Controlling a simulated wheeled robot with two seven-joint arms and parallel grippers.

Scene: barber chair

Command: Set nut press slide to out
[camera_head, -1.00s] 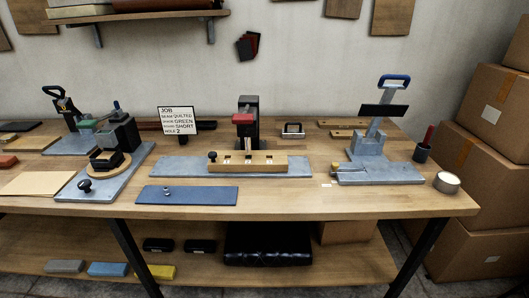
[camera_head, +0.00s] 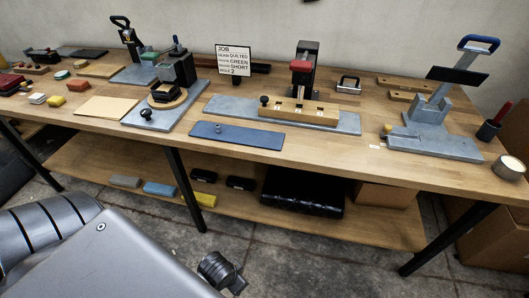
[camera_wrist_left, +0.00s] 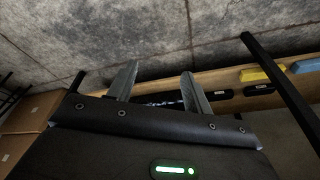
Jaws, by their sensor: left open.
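Three press-like fixtures stand on the bench; I cannot tell from any marking which is the nut press. The right press (camera_head: 432,112) has a blue handle, a grey base and a small yellow knob (camera_head: 387,129) at its left side. The middle press (camera_head: 304,73) has a red head above a wooden block (camera_head: 300,111) with slots, and a black knob (camera_head: 264,100) at its left end. The left press (camera_head: 177,72) has a round wooden piece and a black knob (camera_head: 146,114) on a grey plate. My left gripper (camera_wrist_left: 161,84) is open and empty, below bench height near the lower shelf. My right gripper is out of view.
The lower shelf (camera_head: 255,207) carries small coloured blocks and a black folded bundle (camera_head: 302,192). A job card (camera_head: 233,61) stands behind. Bench legs rise from the floor, which is clear in front.

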